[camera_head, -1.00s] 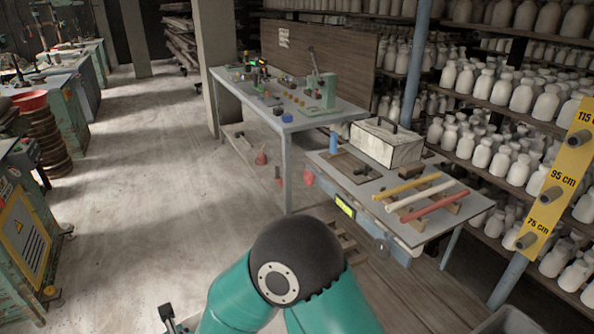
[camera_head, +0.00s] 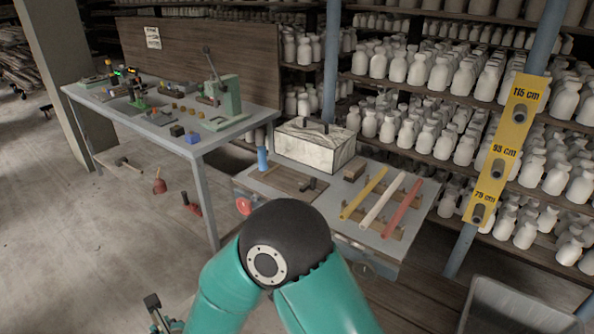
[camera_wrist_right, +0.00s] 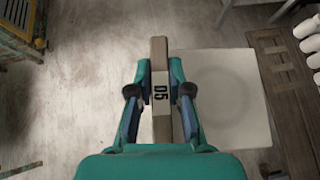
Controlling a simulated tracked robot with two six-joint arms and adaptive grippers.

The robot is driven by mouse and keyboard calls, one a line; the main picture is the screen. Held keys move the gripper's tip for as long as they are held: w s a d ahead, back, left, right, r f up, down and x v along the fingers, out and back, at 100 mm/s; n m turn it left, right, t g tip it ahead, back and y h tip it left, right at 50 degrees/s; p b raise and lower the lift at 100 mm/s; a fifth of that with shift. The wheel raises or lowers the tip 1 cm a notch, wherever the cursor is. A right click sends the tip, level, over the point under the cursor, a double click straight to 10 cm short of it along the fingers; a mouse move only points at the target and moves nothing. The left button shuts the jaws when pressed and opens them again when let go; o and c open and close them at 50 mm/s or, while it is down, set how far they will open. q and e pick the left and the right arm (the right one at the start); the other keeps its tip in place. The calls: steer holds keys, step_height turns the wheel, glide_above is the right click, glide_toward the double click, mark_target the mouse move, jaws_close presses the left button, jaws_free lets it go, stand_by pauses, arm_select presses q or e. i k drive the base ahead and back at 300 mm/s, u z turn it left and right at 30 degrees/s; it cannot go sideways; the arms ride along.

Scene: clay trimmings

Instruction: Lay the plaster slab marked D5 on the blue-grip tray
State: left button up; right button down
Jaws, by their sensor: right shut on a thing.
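In the right wrist view the plaster slab (camera_wrist_right: 230,98) is a pale square with a faint round mark. A grey-brown strip marked D5 runs along its left side, between my right gripper's fingers. My right gripper (camera_wrist_right: 160,95) is shut on this strip, with the floor below. In the head view a bent teal arm of mine fills the lower middle, and the slab cannot be made out. My left gripper is not identifiable in either view. I cannot make out a tray with blue grips for certain.
A grey table (camera_head: 208,145) holds a green press (camera_head: 225,100) and small parts. A lower table (camera_head: 392,243) carries a pale box (camera_head: 315,146), a blue cylinder (camera_head: 262,158) and yellow, white and red rods. Shelves of white bottles stand behind. Open floor (camera_head: 75,235) lies left.

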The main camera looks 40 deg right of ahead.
mark_target(283, 181)
steer(key=z, duration=0.4)
steer(key=i, duration=1)
steer(key=z, duration=0.8)
steer(key=i, duration=0.35)
steer(key=z, duration=0.3)
